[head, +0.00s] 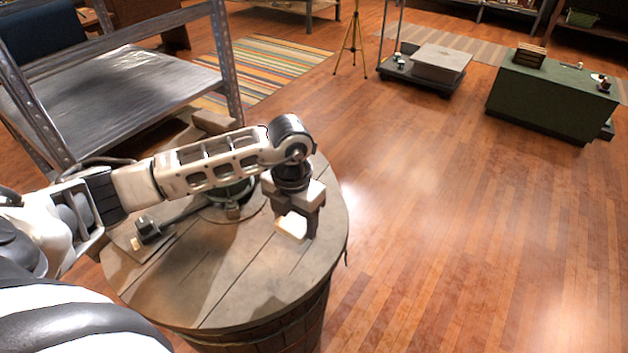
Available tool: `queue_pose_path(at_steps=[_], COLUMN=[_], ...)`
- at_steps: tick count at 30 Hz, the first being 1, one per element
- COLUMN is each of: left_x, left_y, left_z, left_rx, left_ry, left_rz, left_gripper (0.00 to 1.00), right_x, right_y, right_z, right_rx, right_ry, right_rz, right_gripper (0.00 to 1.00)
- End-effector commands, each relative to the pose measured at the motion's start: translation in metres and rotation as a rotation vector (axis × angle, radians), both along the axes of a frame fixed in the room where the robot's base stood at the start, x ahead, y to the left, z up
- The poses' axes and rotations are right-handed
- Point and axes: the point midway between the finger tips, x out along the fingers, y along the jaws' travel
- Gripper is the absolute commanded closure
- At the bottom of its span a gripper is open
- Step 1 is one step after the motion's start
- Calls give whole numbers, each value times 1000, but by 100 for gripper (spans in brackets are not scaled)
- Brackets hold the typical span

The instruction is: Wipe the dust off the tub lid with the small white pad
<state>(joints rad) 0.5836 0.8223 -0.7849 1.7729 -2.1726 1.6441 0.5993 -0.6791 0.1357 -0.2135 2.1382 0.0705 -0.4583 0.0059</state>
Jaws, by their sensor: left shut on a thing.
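The tub lid (215,284) is a round top of grey-brown wooden planks on a wooden tub (290,328). My left arm reaches over it from the left. My left gripper (296,216) points down above the lid's right part and is shut on the small white pad (291,226). The pad is at or just above the lid; I cannot tell whether it touches. Dust cannot be made out clearly on the planks. My right gripper is not in view.
A dark device with a handle (150,229) lies at the lid's left, and a greenish metal object (232,209) stands behind my forearm. A metal shelf rack (130,75) stands close at the back left. The wooden floor (450,230) to the right is clear.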

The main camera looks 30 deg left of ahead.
Motion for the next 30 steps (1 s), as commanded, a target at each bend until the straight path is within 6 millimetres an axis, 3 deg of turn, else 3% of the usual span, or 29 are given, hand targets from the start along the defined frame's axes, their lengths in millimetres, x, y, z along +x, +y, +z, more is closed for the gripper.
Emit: queue_pose_path(at_steps=[9, 30], left_x=[0, 1], left_y=[0, -2], left_z=[29, 32], left_rx=[0, -2], left_ry=[-1, -3], left_rz=[0, -60], left_gripper=[56, 56], right_x=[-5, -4], right_y=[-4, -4], right_z=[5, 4], right_rx=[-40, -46], right_ry=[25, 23], right_rz=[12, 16], right_gripper=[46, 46])
